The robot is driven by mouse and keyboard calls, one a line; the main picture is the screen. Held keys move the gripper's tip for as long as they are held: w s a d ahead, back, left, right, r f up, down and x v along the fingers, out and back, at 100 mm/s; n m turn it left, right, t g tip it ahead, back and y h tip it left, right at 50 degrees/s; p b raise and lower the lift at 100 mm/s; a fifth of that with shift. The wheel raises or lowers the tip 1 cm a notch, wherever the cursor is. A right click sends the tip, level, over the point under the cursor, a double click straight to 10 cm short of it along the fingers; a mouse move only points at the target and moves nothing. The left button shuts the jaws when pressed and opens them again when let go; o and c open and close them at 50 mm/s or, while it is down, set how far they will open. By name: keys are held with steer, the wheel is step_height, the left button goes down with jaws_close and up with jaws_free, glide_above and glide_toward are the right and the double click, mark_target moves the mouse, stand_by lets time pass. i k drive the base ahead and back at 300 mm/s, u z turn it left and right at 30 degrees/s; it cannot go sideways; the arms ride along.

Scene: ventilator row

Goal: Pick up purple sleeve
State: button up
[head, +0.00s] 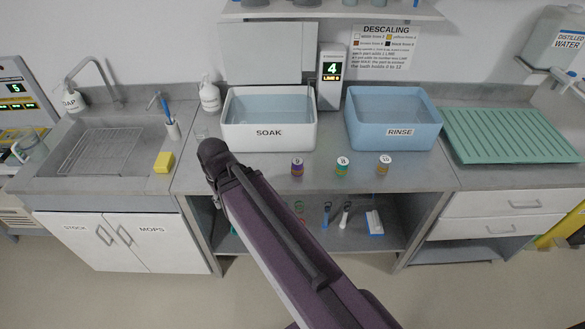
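A small purple sleeve (297,169) with a pale numbered top and a yellowish band stands upright on the grey counter, in front of the SOAK tub. To its right stand a green sleeve (342,168) and a brownish-yellow sleeve (384,167), also with pale numbered tops, in a spaced row. My arm slants from the bottom right up to the left, and its dark rounded joint is left of the purple sleeve. My gripper does not show.
Behind the sleeves are the white SOAK tub (268,142) and the blue RINSE tub (395,143). A yellow sponge (164,162) and a sink (100,150) are at left; a green ribbed drainboard (510,136) is at right. Brushes (345,214) lie on the lower shelf.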

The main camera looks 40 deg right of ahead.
mark_target(297, 168)
steer(key=u, duration=0.15)
steer(key=k, duration=0.85)
steer(key=z, duration=0.7)
steer(key=i, duration=1)
steer(key=z, duration=0.05)
